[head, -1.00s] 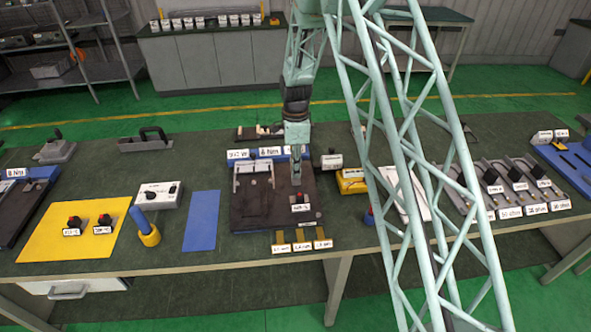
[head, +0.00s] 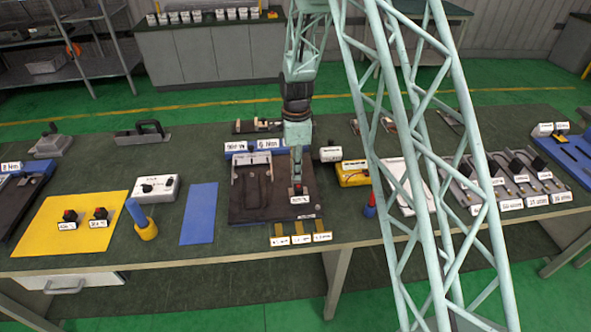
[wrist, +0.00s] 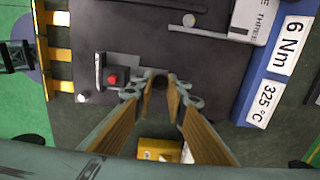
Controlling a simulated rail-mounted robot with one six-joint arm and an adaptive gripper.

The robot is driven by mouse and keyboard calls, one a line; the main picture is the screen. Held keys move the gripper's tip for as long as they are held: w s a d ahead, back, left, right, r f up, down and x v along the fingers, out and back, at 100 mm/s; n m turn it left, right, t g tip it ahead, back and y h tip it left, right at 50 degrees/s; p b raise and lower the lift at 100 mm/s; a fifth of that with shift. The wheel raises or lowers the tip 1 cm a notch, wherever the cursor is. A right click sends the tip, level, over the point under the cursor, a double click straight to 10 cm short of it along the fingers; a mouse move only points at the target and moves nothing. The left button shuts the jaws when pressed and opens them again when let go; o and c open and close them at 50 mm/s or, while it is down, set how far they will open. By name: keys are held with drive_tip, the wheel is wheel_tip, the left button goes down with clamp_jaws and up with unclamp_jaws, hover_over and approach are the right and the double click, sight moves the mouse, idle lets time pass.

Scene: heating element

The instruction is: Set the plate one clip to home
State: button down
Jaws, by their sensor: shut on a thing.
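The clip (head: 300,200) sits at the front right of the dark plate (head: 252,210), with a white label facing the front that is too small to read. In the wrist view the clip (wrist: 122,66) shows a grey base, a red button and a thin upright plate at its left end. My gripper (head: 297,186) points down over the clip. In the wrist view my gripper (wrist: 161,84) has its fingertips close together around a dark part at the clip's right end. The fingers partly hide what is held.
A blue block with torque and temperature labels (wrist: 285,50) borders the plate's back. Several small yellow tabs (head: 302,239) lie in front of the plate. A yellow box (head: 352,174) stands to the right, and a blue mat (head: 199,213) lies to the left.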

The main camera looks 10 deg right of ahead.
drive_tip(key=shift+s+f, duration=0.1)
drive_tip(key=shift+s, duration=0.15)
drive_tip(key=c, duration=2.6)
unclamp_jaws()
drive_tip(key=shift+a, duration=0.1)
drive_tip(key=shift+o, duration=0.2)
drive_tip(key=shift+w+r, duration=0.1)
drive_tip(key=shift+r, duration=0.15)
drive_tip(key=shift+r, duration=0.5)
wheel_tip(320, 180, up, 11)
drive_tip(key=shift+f, duration=0.15)
